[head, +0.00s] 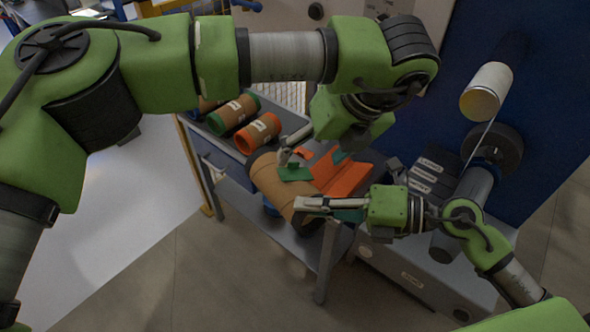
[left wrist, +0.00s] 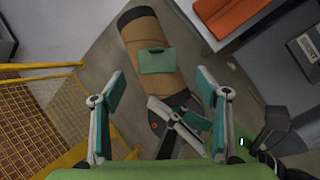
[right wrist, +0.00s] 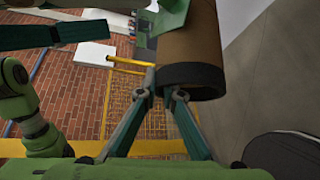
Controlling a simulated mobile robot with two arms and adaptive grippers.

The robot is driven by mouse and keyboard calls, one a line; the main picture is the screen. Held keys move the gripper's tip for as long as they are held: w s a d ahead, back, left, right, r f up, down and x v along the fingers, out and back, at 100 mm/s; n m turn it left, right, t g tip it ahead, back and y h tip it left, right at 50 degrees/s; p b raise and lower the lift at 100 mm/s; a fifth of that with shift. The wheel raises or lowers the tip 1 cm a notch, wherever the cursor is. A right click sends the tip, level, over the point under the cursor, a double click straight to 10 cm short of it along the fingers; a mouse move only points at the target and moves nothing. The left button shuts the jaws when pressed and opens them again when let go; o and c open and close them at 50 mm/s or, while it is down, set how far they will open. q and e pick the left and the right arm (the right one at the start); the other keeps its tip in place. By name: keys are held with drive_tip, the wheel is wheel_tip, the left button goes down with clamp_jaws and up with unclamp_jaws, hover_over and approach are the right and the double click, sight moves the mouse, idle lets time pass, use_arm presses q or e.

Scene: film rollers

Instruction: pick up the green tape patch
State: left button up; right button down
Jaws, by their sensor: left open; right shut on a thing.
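The green tape patch (head: 296,174) lies on the brown film roller (head: 270,183). In the left wrist view the green tape patch (left wrist: 156,62) shows a small raised tab along its upper edge. My left gripper (head: 285,157) is open and empty, close above the patch in the head view. In the left wrist view its fingers (left wrist: 160,92) are wide apart, nearer the camera than the patch. My right gripper (head: 302,205) is shut on the lower end of the brown roller, by its dark rim (right wrist: 195,80). Part of the green patch (right wrist: 172,14) shows at the top of the right wrist view.
Green-ended (head: 233,114) and orange-ended (head: 258,133) rollers lie on the grey table at the back left. An orange tray (head: 345,175) sits right of the held roller. A machine with a white roll (head: 487,92) stands at right. Open floor (head: 215,265) lies in front.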

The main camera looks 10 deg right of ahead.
sight(296, 173)
use_arm(q)
drive_tip(key=shift+w+a+f, duration=0.15)
drive_tip(key=shift+w+f, duration=0.15)
drive_tip(key=shift+f, duration=0.35)
drive_tip(key=shift+a+f, duration=0.25)
drive_tip(key=shift+f, duration=0.25)
drive_tip(key=x, duration=0.4)
drive_tip(key=shift+w+a, duration=0.15)
drive_tip(key=c, duration=0.9)
